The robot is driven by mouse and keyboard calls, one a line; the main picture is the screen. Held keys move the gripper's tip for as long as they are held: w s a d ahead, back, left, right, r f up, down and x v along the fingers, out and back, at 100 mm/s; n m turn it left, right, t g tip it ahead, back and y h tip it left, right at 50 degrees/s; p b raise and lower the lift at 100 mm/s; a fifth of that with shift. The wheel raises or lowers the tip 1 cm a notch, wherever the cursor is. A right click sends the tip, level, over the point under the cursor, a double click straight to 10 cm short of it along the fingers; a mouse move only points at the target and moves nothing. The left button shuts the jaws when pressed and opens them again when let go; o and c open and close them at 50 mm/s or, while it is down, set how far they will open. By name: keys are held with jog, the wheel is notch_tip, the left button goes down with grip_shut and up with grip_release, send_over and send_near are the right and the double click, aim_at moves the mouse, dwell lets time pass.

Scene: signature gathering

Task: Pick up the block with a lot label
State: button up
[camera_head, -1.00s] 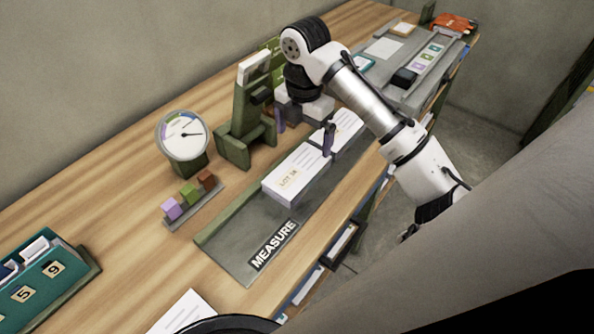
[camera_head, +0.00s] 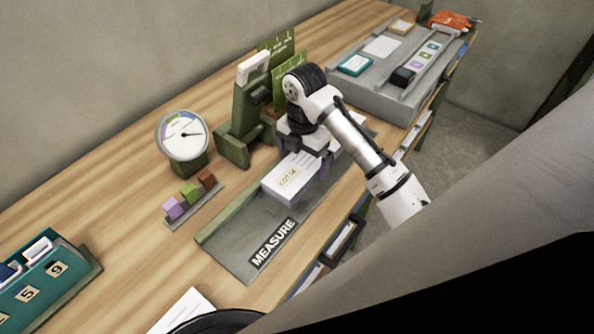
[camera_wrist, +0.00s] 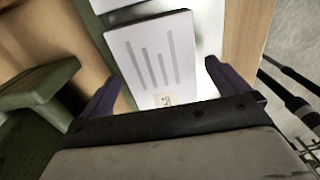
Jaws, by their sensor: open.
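The block with a lot label (camera_head: 287,181) is a white, paper-like block with gold lettering on its top. It lies on the grey MEASURE tray (camera_head: 237,237). My gripper (camera_head: 308,170) is just above its far part, fingers pointing down and spread. In the wrist view a white block (camera_wrist: 150,58) with grey printed lines and a small gold mark lies between the open fingers (camera_wrist: 163,92). I cannot tell whether the fingers touch it. Part of the block is hidden by my gripper.
A second white block (camera_head: 355,146) lies just beyond on the same tray. A green press-like device (camera_head: 240,125) stands close to the left of my gripper. A dial gauge (camera_head: 182,136) and small coloured cubes (camera_head: 190,194) stand further left. The tray's near end is clear.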

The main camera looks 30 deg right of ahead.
jog(key=c, duration=1.2)
jog(key=shift+r, duration=0.2)
notch_tip(320, 180, up, 20)
jog(key=shift+f+b, duration=0.15)
jog(key=shift+b, duration=0.15)
